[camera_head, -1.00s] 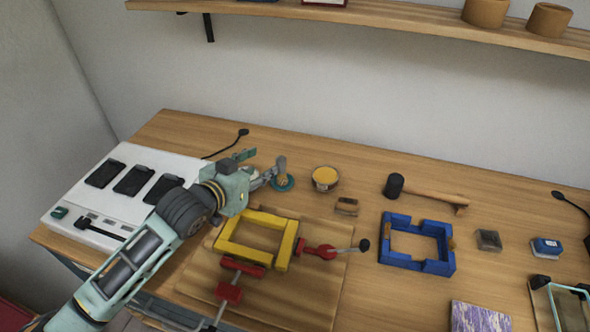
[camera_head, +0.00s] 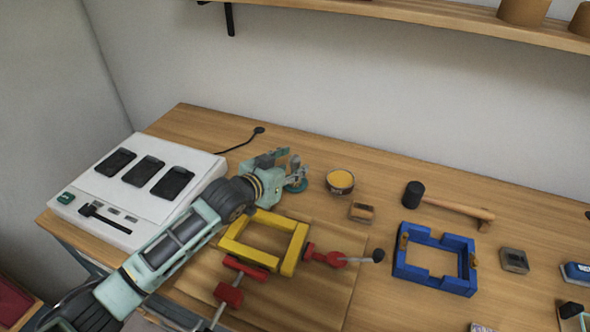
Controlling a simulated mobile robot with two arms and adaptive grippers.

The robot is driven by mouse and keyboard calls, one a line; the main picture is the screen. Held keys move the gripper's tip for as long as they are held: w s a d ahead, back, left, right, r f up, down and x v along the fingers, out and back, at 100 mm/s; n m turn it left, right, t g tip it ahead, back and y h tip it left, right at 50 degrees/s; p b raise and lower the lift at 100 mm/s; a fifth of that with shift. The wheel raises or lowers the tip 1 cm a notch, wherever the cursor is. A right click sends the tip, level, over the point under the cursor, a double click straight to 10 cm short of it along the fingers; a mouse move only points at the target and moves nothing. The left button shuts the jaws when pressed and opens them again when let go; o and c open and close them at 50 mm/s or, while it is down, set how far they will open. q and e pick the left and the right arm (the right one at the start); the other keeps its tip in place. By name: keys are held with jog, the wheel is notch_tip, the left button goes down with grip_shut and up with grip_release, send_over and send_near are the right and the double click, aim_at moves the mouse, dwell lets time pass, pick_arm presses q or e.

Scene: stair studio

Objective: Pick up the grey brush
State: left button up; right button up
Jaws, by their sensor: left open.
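My left gripper (camera_head: 284,169) reaches in from the left over the bench, with its jaws open. A small upright grey piece (camera_head: 295,164), which looks like the grey brush, stands at its fingertips above a round teal base (camera_head: 297,186). The gripper partly hides this piece. I cannot tell whether the fingers touch it or lie on both sides of it. My right gripper is not in view.
A yellow frame (camera_head: 232,247) with red clamps lies in front of the gripper. A round tin (camera_head: 340,181) and a small brown block (camera_head: 361,212) are to its right. Farther right are a mallet (camera_head: 413,194) and a blue frame (camera_head: 437,282). A white console (camera_head: 99,186) stands left.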

pick_arm(q)
jog(key=shift+x, duration=1.25)
jog(key=shift+c, duration=0.3)
grip_shut()
